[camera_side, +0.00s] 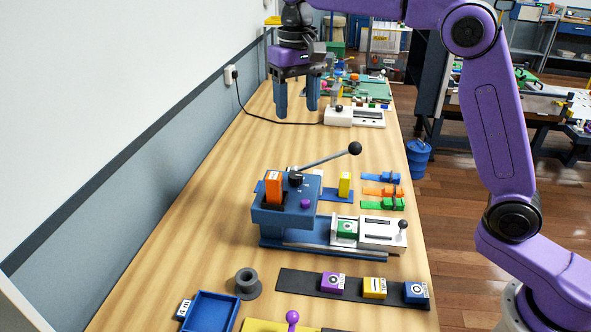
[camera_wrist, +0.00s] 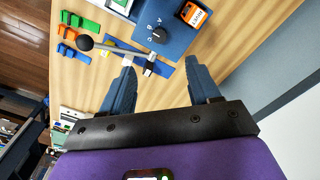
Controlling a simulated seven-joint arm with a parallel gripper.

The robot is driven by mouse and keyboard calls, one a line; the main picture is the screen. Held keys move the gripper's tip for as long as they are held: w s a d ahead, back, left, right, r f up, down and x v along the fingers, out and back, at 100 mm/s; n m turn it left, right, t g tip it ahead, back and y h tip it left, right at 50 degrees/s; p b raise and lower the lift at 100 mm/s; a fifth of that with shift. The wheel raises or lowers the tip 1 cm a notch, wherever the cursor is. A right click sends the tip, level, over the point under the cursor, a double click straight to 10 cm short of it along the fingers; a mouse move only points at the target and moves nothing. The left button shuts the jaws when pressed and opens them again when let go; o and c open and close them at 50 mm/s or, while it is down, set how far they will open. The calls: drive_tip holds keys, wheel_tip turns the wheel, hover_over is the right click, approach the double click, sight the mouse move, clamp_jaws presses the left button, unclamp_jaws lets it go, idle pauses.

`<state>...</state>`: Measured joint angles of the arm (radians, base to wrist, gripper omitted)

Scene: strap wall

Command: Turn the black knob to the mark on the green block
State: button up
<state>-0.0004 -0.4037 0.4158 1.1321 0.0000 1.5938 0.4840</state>
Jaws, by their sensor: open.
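The black knob (camera_side: 295,178) sits on top of the blue fixture (camera_side: 272,213). In the wrist view the black knob (camera_wrist: 159,35) shows with small white marks around it. The green block (camera_side: 347,229) sits in the white slide at the fixture's front right. It carries a white label with a dark mark, too small to read. My gripper (camera_side: 297,112) is open and empty, high above the bench and well behind the fixture. In the wrist view my gripper (camera_wrist: 160,72) has its fingers apart, with the knob beyond them.
A lever with a black ball (camera_side: 355,148) reaches up right over the fixture. An orange block (camera_side: 274,188) and a purple button (camera_side: 305,203) are beside the knob. A yellow block (camera_side: 345,184) stands behind. The wall (camera_side: 150,165) is at left. Bare bench lies under my gripper.

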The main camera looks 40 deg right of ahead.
drive_tip(key=w, duration=0.1)
approach(295, 175)
wheel_tip(295, 175, down, 9)
drive_tip(key=shift+r, duration=0.15)
idle(0.5)
drive_tip(key=c, duration=1)
